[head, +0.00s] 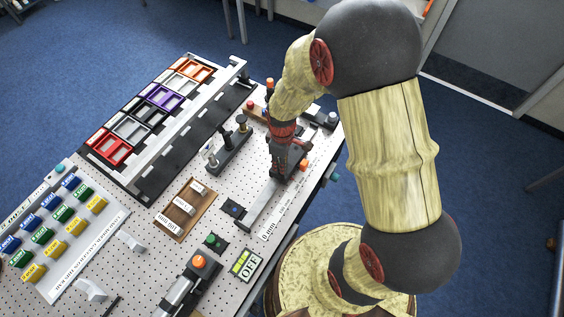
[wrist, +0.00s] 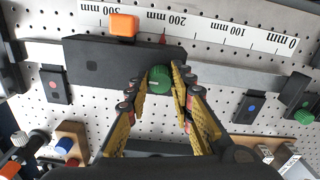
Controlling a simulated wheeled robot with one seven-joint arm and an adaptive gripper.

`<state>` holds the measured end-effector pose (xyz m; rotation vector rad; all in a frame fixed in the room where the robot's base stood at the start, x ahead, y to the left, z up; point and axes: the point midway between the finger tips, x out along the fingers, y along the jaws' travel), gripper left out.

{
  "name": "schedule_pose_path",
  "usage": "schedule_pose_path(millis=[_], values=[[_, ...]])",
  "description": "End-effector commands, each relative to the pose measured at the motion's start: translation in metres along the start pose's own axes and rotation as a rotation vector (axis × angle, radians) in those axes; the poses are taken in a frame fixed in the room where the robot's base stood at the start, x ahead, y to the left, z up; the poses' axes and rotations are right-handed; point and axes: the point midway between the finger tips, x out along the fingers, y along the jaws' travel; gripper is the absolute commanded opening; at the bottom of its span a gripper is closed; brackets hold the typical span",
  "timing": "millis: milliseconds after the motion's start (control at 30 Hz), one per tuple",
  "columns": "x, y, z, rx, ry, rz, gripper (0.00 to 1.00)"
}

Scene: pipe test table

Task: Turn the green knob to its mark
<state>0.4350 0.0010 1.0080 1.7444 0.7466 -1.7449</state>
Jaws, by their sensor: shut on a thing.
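In the wrist view a round green knob (wrist: 159,84) stands on a long dark slider block (wrist: 105,60). A small pale line shows on its face, pointing left in the picture. My gripper (wrist: 163,79) has its two fingers on either side of the knob, shut on it. A ruler strip (wrist: 220,33) with upside-down numbers runs along the rail, and a small red pointer (wrist: 163,39) stands above the knob. In the head view my gripper (head: 283,165) reaches down over the rail, and the knob is hidden behind it.
An orange block (wrist: 123,26) sits on the slider block. Another green knob (wrist: 304,116) is at the right end. Red-dot (wrist: 57,84) and blue-dot (wrist: 249,106) stops flank the gripper. Colored trays (head: 112,149) and a wooden tray (head: 166,222) stand left on the pegboard table.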

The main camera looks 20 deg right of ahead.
Motion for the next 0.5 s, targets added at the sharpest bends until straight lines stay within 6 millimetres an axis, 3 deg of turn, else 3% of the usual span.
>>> schedule_pose_path(millis=[267, 500], values=[[-0.0001, 0.0001, -0.0001, 0.122, 0.0, 0.0, 0.0], [-0.0002, 0.0001, -0.0002, 0.329, 0.0, 0.0, 0.0]])
